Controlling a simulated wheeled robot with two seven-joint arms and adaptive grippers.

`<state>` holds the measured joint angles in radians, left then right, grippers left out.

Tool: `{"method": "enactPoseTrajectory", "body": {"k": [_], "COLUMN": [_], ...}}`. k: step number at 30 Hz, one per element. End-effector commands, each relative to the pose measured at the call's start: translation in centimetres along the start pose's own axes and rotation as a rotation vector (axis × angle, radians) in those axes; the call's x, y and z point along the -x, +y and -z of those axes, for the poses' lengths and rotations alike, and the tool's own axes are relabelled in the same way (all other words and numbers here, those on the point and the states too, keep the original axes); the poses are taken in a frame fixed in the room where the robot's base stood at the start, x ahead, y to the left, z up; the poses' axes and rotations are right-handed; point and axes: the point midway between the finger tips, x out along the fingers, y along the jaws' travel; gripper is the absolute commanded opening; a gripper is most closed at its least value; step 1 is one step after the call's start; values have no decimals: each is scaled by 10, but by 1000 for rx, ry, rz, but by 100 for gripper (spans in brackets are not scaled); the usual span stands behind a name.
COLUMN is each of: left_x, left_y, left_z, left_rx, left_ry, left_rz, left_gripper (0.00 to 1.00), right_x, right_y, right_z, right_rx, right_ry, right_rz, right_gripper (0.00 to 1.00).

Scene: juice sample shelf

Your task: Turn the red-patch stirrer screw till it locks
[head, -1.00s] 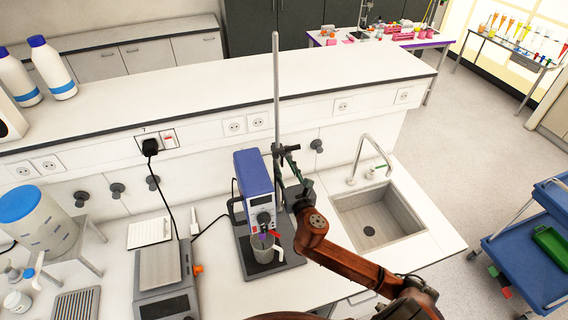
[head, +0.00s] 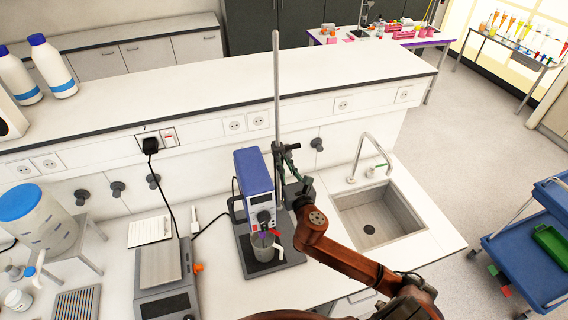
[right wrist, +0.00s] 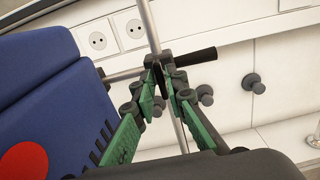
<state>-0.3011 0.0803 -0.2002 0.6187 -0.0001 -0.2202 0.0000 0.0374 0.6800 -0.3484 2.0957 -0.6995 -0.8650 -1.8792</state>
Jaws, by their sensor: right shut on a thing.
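The stirrer (head: 253,172) is a blue-topped box with a light front, clamped to a tall metal rod (head: 276,90). Its red patch (right wrist: 24,164) shows on the blue side in the right wrist view. My right gripper (right wrist: 163,84), with green fingers, is at the clamp by the rod, to the right of the stirrer box. It is shut on a small dark part there, which looks like the screw; the fingertips mostly hide it. A black clamp handle (right wrist: 197,57) sticks out to the right just behind the fingertips. My left gripper is not in view.
A beaker (head: 263,247) stands under the stirrer on its dark base. The sink (head: 375,220) is to the right of my right arm. A raised shelf (head: 230,88) runs behind.

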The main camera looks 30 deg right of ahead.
Motion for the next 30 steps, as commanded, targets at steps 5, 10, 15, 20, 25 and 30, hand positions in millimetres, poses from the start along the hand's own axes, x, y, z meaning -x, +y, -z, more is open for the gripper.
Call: {"method": "enactPoseTrajectory", "body": {"k": [5,10,15,20,25,30], "left_x": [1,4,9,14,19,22], "left_y": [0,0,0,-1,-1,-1], "left_z": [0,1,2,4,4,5], "left_rx": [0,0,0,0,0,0], "left_ry": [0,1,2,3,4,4], "left_rz": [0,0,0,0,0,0], "left_gripper": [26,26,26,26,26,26], "right_x": [0,0,0,0,0,0], "right_y": [0,-1,-2,-2,-3,-4], "right_z": [0,0,0,0,0,1], "right_rx": [-18,-84,-202,-348,-511,-673], "right_ry": [1,2,2,1,1,1], "right_rz": [0,1,2,2,2,3], "right_gripper": [0,0,0,0,0,0]}}
